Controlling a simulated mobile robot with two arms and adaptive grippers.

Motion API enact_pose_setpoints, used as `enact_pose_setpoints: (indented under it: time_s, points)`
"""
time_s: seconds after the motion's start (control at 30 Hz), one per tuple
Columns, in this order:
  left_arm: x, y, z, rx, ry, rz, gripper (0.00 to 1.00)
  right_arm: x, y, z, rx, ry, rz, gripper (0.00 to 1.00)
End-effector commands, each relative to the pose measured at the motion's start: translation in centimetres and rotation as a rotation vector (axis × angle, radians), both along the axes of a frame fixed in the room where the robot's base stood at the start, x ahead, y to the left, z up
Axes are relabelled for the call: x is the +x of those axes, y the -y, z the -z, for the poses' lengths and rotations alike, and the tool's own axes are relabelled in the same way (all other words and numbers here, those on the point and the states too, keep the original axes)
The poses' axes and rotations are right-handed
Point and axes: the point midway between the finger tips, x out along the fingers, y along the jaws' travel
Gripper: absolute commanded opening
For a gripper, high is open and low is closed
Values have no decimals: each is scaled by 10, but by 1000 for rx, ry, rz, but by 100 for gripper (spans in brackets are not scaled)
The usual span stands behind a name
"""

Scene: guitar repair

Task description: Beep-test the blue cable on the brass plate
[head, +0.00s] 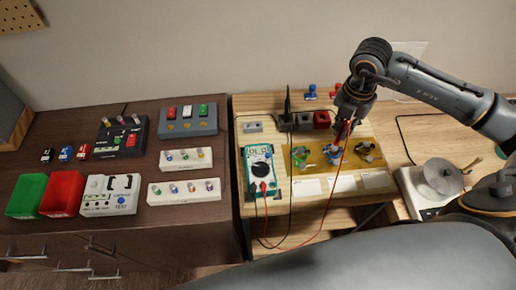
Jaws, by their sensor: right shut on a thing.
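The yellow-brass plate (318,172) lies on the right-hand bench. Three coiled cables sit on it: a blue cable (333,155) in the middle, a dark one (300,156) at left and a grey-black one (367,150) at right. The teal multimeter (259,172) lies left of the plate, with red and black leads. My right gripper (347,122) is shut on the red probe (342,131), above the plate's back edge near the blue cable. Contact between tip and cable cannot be told. The black probe (288,101) stands upright behind the plate. My left gripper is not in view.
Grey blocks (304,121) and a red block (321,119) stand behind the plate. The dark left bench holds green (26,194) and red bins (62,193) and several boxes. The leads loop over the bench's front edge.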

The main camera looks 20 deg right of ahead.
Motion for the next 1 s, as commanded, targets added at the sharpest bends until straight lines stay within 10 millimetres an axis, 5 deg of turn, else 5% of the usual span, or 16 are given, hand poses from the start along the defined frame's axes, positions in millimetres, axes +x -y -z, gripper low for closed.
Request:
enact_pose_setpoints:
  time_s: [0.63, 1.0]
  points:
    - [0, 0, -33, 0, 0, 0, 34, 0, 0, -57, 0, 1, 0, 0]
    - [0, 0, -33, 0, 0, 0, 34, 0, 0, -60, 0, 1, 0, 0]
